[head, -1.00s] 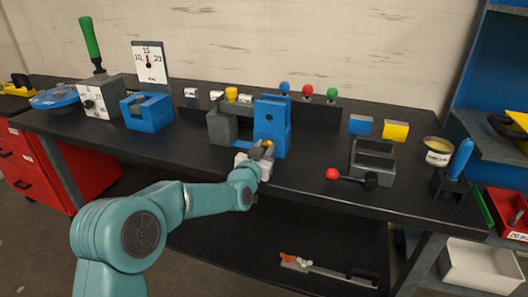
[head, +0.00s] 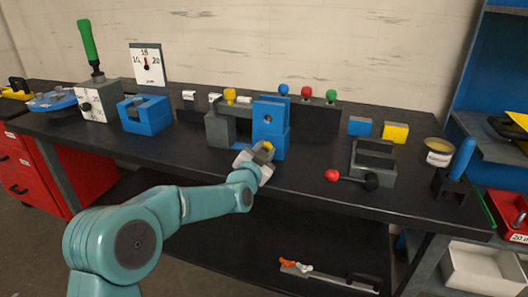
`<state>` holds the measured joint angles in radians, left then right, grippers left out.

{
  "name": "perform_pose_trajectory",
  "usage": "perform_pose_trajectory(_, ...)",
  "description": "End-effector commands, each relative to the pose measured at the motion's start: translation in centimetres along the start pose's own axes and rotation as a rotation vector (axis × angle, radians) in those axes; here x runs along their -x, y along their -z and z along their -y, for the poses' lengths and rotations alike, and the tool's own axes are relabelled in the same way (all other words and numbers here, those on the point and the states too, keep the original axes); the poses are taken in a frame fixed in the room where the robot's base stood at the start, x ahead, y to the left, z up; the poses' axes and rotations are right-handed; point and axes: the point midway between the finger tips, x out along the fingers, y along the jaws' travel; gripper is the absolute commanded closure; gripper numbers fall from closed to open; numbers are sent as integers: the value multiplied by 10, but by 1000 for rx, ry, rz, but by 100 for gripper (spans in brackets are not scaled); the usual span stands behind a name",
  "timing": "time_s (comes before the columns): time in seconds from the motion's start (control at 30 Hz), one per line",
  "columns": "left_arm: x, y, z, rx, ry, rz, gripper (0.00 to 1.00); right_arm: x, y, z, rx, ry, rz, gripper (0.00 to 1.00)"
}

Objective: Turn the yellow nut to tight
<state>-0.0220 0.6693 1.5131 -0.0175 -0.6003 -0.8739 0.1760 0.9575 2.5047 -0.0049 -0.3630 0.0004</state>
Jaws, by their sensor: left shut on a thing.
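The yellow nut (head: 267,145) shows as a small patch between the fingers of my left gripper (head: 263,152), at the front of the upright blue block (head: 270,122). My left gripper is shut on it and tilted; its fingers hide most of the nut. Whether the nut touches the block's face cannot be told. A grey block (head: 220,127) stands to the left of the blue block. My right gripper is not in view.
A grey fixture (head: 373,165) with a red-knobbed lever (head: 332,176) stands to the right on the dark bench (head: 310,185). A blue holder (head: 146,112) and a dial gauge (head: 148,63) are to the left. Bench surface before the fixture is clear.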

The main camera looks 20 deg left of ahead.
Motion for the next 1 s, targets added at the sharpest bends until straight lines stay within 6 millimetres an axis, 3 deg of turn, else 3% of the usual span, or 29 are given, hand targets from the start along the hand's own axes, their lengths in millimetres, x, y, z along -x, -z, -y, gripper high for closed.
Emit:
perform_pose_trajectory(0.2,0,0,0,-2,-1,1,99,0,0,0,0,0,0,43)
perform_pose_trajectory(0.23,0,0,0,-2,-1,1,65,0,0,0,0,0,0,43)
perform_pose_trajectory(0.3,0,0,0,-2,-1,1,43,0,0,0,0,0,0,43)
perform_pose_trajectory(0.67,3,0,0,0,-1,1,43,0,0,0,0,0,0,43)
perform_pose_trajectory(0.87,32,0,0,0,-1,1,43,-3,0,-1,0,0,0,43)
perform_pose_trajectory(1.0,66,0,0,-1,-1,0,43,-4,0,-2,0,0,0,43)
